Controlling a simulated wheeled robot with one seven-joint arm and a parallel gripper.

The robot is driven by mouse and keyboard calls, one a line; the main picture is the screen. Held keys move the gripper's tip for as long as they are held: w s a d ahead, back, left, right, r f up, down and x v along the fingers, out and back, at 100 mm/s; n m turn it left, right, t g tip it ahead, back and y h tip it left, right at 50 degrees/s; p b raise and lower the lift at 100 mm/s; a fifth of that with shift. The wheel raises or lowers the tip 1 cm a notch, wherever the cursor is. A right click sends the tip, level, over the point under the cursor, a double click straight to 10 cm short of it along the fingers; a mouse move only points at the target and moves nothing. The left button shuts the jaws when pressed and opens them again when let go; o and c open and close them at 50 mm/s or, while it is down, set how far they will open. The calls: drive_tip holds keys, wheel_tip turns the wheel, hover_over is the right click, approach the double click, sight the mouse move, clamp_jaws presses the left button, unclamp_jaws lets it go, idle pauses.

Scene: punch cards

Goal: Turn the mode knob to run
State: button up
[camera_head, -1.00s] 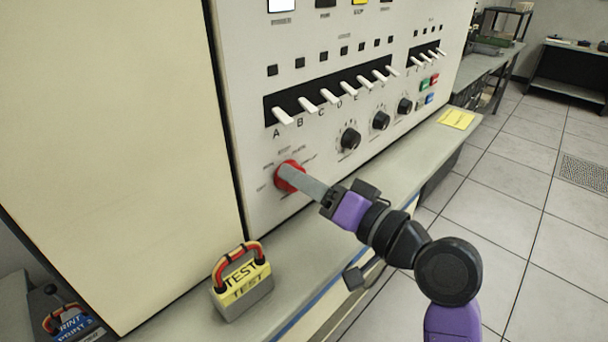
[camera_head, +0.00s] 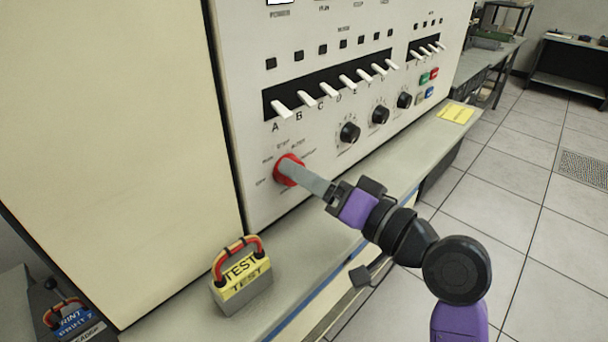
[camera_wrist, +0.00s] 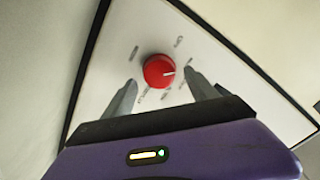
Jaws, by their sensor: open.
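The red mode knob (camera_head: 289,169) is on the lower left of the white panel, with small printed labels around it. I cannot tell the fingertips' depth along the knob.
Black dials (camera_head: 380,115) and a row of white switches (camera_head: 329,90) are above and right. A yellow TEST block with a red-orange handle (camera_head: 241,281) stands on the ledge (camera_head: 300,259) below left. A yellow note (camera_head: 456,115) lies farther right on the ledge.

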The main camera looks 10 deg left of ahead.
drive_tip(key=v, duration=0.6)
drive_tip(key=shift+s+d+b, duration=0.2)
drive_tip(key=shift+d+b, duration=0.1)
drive_tip(key=shift+b, duration=0.1)
